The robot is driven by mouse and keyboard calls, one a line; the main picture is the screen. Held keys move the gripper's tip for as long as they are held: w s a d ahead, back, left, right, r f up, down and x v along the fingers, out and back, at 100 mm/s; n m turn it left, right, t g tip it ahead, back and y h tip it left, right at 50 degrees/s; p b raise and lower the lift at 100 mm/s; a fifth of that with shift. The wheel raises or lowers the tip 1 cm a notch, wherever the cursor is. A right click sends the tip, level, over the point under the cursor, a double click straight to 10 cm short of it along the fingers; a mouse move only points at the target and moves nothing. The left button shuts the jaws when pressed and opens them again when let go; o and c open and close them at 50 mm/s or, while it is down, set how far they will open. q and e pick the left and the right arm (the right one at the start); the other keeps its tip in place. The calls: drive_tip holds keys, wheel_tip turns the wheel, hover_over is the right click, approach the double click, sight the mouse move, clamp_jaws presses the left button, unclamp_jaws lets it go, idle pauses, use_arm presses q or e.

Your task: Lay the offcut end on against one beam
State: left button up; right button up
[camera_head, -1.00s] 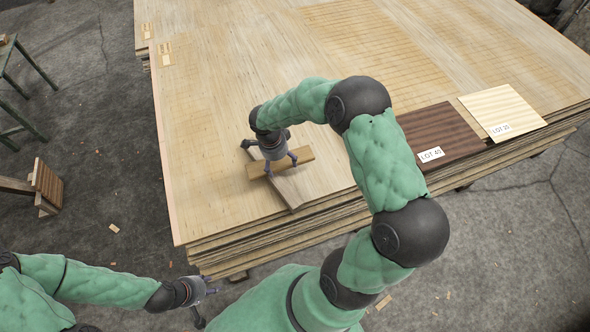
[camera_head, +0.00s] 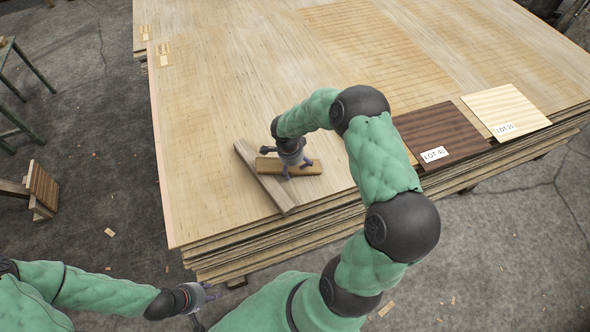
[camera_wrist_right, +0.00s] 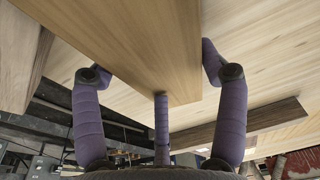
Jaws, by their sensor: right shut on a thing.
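The offcut (camera_head: 311,168), a short yellow-brown wooden block, is in my right gripper (camera_head: 294,172), low over the veneer stack. In the right wrist view the offcut (camera_wrist_right: 135,45) lies between the purple fingers of the right gripper (camera_wrist_right: 165,85). A longer grey-brown beam (camera_head: 265,181) lies slantwise on the stack. The offcut's left end is beside the beam's right side; I cannot tell whether they touch or whether the offcut rests on the sheet. My left gripper (camera_head: 203,297) is empty, fingers apart, beyond the stack's front edge.
The veneer stack (camera_head: 205,110) is broad and clear to the left and behind. A dark LOT 40 sample (camera_head: 440,128) and a pale LOT 25 sample (camera_head: 505,108) lie to the right. A green trestle (camera_head: 22,90) and a slatted wooden piece (camera_head: 42,188) stand on the left floor.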

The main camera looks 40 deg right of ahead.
sight(290, 168)
drive_tip(key=o, duration=1.7)
drive_tip(key=shift+s+a+f, duration=0.3)
drive_tip(key=shift+a+f, duration=0.1)
drive_tip(key=shift+f, duration=0.15)
drive_tip(key=shift+w+r, duration=0.1)
drive_tip(key=shift+r, duration=0.05)
drive_tip(key=shift+w+d+r, duration=0.1)
drive_tip(key=shift+d, duration=0.1)
drive_tip(key=shift+r, duration=0.35)
wheel_tip(290, 168, up, 11)
drive_tip(key=a+p, duration=0.1)
drive_tip(key=p, duration=0.3)
drive_tip(key=shift+w+a+r, duration=0.15)
drive_tip(key=shift+w+a, duration=0.15)
drive_tip(key=shift+a, duration=0.05)
